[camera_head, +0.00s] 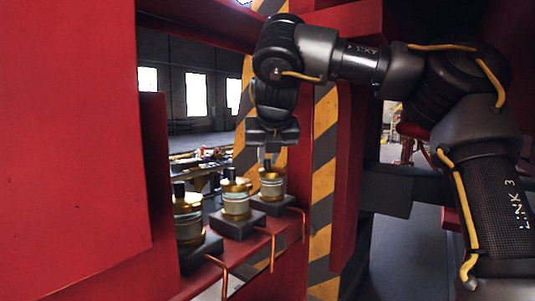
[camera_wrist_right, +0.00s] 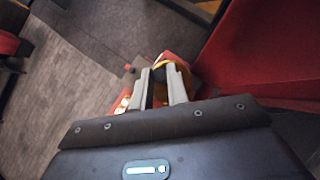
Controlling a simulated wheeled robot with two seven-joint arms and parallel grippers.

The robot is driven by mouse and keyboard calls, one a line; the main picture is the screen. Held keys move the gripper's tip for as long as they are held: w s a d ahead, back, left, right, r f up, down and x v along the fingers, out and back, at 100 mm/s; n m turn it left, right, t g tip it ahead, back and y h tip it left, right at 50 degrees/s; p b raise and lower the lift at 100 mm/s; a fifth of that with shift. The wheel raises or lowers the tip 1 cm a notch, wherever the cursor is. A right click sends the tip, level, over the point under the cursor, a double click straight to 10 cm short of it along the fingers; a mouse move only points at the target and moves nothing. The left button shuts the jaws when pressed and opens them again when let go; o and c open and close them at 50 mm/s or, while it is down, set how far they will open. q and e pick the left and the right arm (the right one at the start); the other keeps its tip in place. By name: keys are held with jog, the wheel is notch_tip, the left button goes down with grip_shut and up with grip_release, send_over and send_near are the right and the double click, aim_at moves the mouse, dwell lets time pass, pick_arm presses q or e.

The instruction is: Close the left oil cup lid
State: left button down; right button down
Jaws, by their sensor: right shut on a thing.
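Three brass oil cups with glass bodies stand in a row on dark blocks along a red ledge in the head view. The left oil cup (camera_head: 189,228) has a brass top with a dark knob (camera_head: 179,190). The middle oil cup (camera_head: 236,204) also has a brass top and dark knob. My right gripper (camera_head: 267,162) points down at the top of the right-hand oil cup (camera_head: 272,188), apart from the left cup. Its fingers (camera_wrist_right: 162,88) are shut on the right-hand cup's lid knob, which they mostly hide; brass shows beyond them in the wrist view.
Copper pipes (camera_head: 272,250) hang from the blocks in front of the ledge. A large red panel (camera_head: 70,140) fills the left side. A yellow-and-black striped post (camera_head: 325,150) and red frame stand close behind my right arm. A cluttered workbench lies behind.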

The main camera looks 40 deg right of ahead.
jog(key=shift+f, duration=0.25)
jog(key=c, duration=1.5)
grip_release()
jog(key=shift+o, duration=0.7)
jog(key=shift+d, duration=0.15)
jog(key=shift+w+r, duration=0.1)
jog(key=shift+a+r, duration=0.2)
jog(key=shift+r, duration=0.1)
jog(key=v, duration=1)
jog(key=shift+s+b, duration=0.25)
jog(key=shift+b, duration=0.05)
